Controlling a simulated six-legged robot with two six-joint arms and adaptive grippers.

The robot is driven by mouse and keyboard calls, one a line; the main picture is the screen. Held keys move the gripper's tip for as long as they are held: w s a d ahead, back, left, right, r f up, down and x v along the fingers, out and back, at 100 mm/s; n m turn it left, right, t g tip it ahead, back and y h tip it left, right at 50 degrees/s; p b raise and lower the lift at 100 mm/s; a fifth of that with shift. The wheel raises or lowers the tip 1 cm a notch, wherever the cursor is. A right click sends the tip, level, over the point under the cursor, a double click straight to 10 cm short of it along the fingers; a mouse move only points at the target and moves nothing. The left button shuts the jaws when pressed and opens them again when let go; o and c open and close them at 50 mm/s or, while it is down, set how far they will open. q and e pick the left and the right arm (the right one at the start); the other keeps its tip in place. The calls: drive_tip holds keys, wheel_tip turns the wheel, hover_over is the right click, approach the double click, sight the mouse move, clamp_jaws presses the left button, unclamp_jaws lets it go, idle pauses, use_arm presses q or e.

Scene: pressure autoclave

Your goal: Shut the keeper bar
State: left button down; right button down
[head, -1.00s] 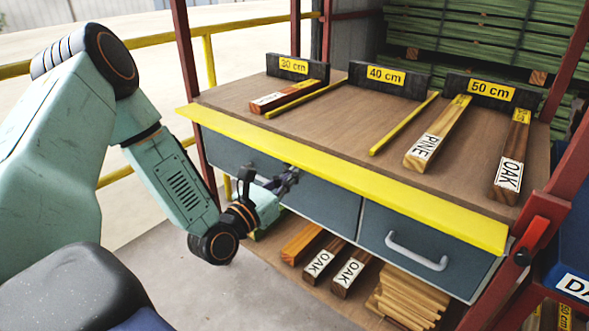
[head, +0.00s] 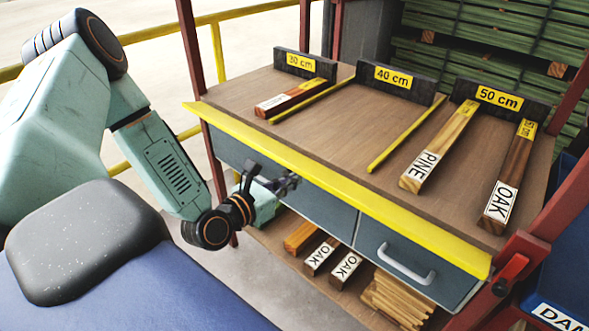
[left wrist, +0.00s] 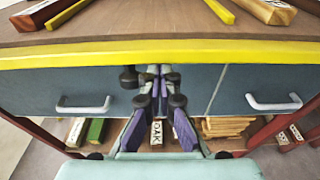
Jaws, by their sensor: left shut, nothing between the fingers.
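My left gripper (head: 292,182) is shut and empty, its fingertips in front of the blue-grey drawer fronts under the bench's yellow edge. In the left wrist view its fingers (left wrist: 159,74) point at the left drawer front (left wrist: 100,82), left of the seam between the drawers. A dark round knob (left wrist: 128,77) shows just left of the fingertips; the fingers partly hide what it joins. I cannot tell whether it belongs to the keeper bar, or whether the fingers touch it. A red piece with a black knob (head: 512,268) sits on the right red post. My right gripper is out of view.
The right drawer has a pale handle (head: 405,262). The benchtop (head: 330,130) holds labelled wood pieces and yellow strips. Wood blocks lie on the shelf below. Red posts (head: 520,250) flank the bench; a blue bin (head: 560,285) stands at right.

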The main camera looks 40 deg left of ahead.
sight(296, 158)
use_arm(q)
drive_tip(key=shift+w+r+g+p, duration=0.15)
drive_tip(key=shift+r+g+p, duration=0.8)
drive_tip(key=shift+p, duration=0.65)
drive_tip(key=r+g+p, duration=0.1)
drive_tip(key=g+p, duration=0.1)
drive_tip(key=w+r+g+p, duration=0.1)
drive_tip(key=r+g+p, duration=0.1)
drive_tip(key=p, duration=0.1)
drive_tip(key=shift+w+r, duration=0.2)
drive_tip(key=shift+w+d+r+g+y+p, duration=0.1)
drive_tip(key=shift+w+r+g+p, duration=0.15)
drive_tip(key=shift+g+p, duration=0.25)
drive_tip(key=shift+w+a+r+g+y+p, duration=0.1)
drive_tip(key=shift+w+r+g+p, duration=0.15)
drive_tip(key=shift+g+p, duration=0.25)
drive_tip(key=shift+w+d+r+g+y+p, duration=0.15)
drive_tip(key=shift+w+g+p, duration=0.15)
drive_tip(key=shift+g, duration=0.25)
drive_tip(key=shift+w+r+g+p, duration=0.3)
drive_tip(key=shift+w+g+p, duration=0.25)
drive_tip(key=shift+g, duration=0.25)
drive_tip(key=shift+w+r, duration=0.4)
drive_tip(key=shift+w, duration=0.35)
drive_tip(key=shift+w+r, duration=0.2)
drive_tip(key=shift+s, duration=0.1)
